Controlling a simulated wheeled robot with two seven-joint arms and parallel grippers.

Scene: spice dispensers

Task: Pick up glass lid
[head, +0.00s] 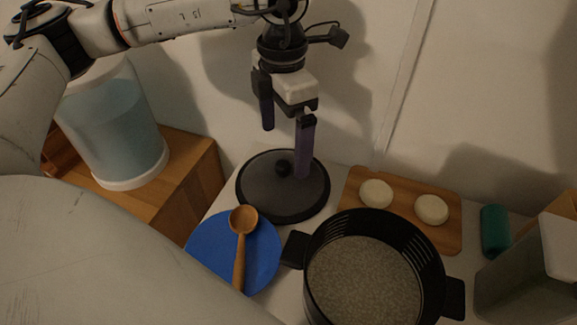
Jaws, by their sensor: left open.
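The glass lid (257,199) lies on the white counter near the wall. It is round, with a dark rim, a dark grey see-through top and a black knob (283,168) in its middle. My left gripper (285,150) points down above the lid, its two dark fingers apart and empty. One finger hangs in front of the lid's right part, close to the knob. The other is higher, to the left of the knob. I cannot tell whether the nearer finger touches the lid. My right gripper is not in view.
A black pot (365,280) stands in front right of the lid. A blue plate (207,250) with a wooden spoon (242,222) is in front left. A wooden board (403,205) holds two pale rounds. A blue container (115,130) stands left, a green cylinder (495,230) right.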

